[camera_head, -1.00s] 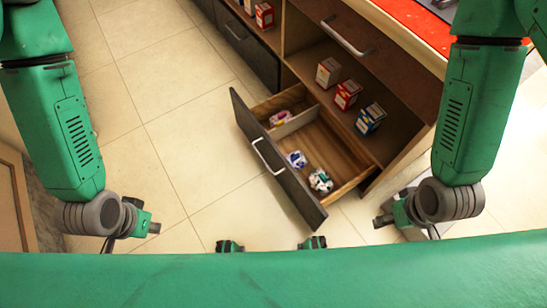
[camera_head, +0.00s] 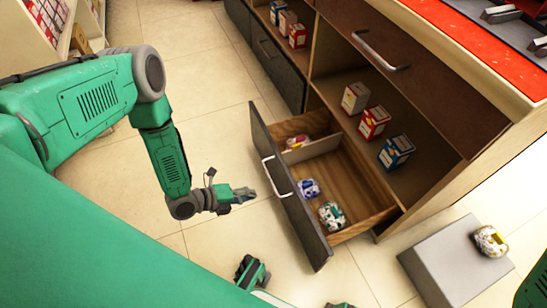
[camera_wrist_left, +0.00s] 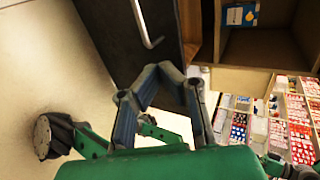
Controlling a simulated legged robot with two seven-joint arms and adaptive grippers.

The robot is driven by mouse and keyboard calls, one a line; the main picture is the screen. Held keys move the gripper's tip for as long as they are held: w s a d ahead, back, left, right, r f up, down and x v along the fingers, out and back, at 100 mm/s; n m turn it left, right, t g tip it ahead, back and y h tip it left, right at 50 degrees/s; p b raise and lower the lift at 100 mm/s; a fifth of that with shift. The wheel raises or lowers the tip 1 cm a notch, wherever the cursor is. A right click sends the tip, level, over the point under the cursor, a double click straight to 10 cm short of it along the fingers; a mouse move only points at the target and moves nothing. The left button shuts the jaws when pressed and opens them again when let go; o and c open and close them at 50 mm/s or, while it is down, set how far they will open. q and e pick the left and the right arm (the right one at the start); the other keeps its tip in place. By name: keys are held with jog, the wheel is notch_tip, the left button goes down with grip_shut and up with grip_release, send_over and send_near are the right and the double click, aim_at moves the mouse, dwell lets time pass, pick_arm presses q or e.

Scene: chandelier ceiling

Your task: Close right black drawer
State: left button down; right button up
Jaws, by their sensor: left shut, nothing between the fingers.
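The right black drawer (camera_head: 283,193) stands pulled out from the cabinet, with a silver handle (camera_head: 276,177) on its dark front. Inside its wooden box lie several small wrapped packs, one of them green and white (camera_head: 331,215). My left gripper (camera_head: 246,194) is shut and empty, in front of the drawer front and a little to its left, apparently apart from it. In the left wrist view the gripper (camera_wrist_left: 168,75) shows below the dark drawer front (camera_wrist_left: 118,38) and its handle. My right gripper is out of view; only a green part shows at the lower right edge.
A closed black drawer (camera_head: 276,65) is farther left along the cabinet. Small boxes (camera_head: 373,123) stand on the open shelf above the open drawer. A grey block (camera_head: 450,262) with a wrapped pack (camera_head: 490,241) on top stands at the right. The tiled floor left of the drawer is clear.

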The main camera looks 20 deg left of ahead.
aim_at(293, 188)
pick_arm(q)
jog(key=b+x, duration=0.1)
jog(key=x, duration=0.2)
jog(key=b+x, duration=0.2)
jog(key=x, duration=0.2)
jog(key=r+b+x, duration=0.1)
jog(key=b+x, duration=0.1)
jog(key=x, duration=0.2)
jog(key=shift+w+d, duration=0.3)
jog(key=shift+d, duration=0.15)
jog(key=shift+w+d+b, duration=0.35)
jog(key=shift+w+d, duration=0.1)
jog(key=shift+w, duration=0.15)
jog(key=shift+d+r, duration=0.1)
jog(key=shift+r, duration=0.05)
jog(key=shift+d, duration=0.1)
